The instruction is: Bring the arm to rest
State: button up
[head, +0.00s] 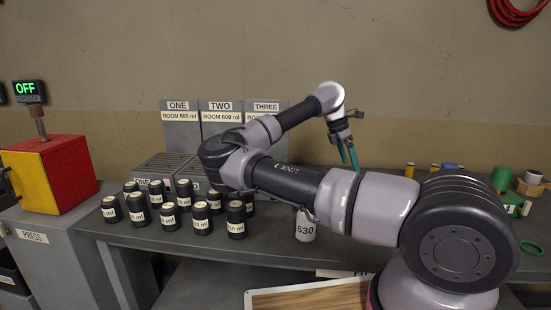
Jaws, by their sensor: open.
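My arm reaches from the lower right across the bench, bends at an elbow on the left, and comes back up to the right. My gripper (348,157) hangs pointing down over the back of the bench, right of the box marked THREE. Its two teal fingers are apart, with nothing seen between them. It is clear of the small black drums.
Several black drums (201,218) with ml labels stand on the bench (270,240) at left. Grey boxes marked ONE (179,131), TWO (220,105) and THREE (266,106) stand behind. A white container marked 630 (306,226) stands below my arm. A red and yellow press (55,172) is at left.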

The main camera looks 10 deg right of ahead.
jog(key=s+d+f+n+g+y, duration=0.1)
jog(key=s+f+n+g+y, duration=0.1)
jog(key=s+n+y, duration=0.7)
jog(key=s+a+r+m+t+h, duration=0.1)
jog(key=s+a+r+m+t, duration=0.2)
jog(key=s+r+m, duration=0.3)
jog(key=s+a+r+m+t, duration=0.3)
jog(key=s+a+r+m, duration=0.2)
jog(key=r+m, duration=0.7)
jog(key=s+a+r+m+t+h, duration=0.1)
jog(key=s+a+r+m+t, duration=0.2)
jog(key=r+m, duration=0.6)
jog(key=shift+s+a+m+t+h, duration=0.3)
jog(key=shift+s+a+m, duration=0.65)
jog(key=shift+s+m, duration=1.05)
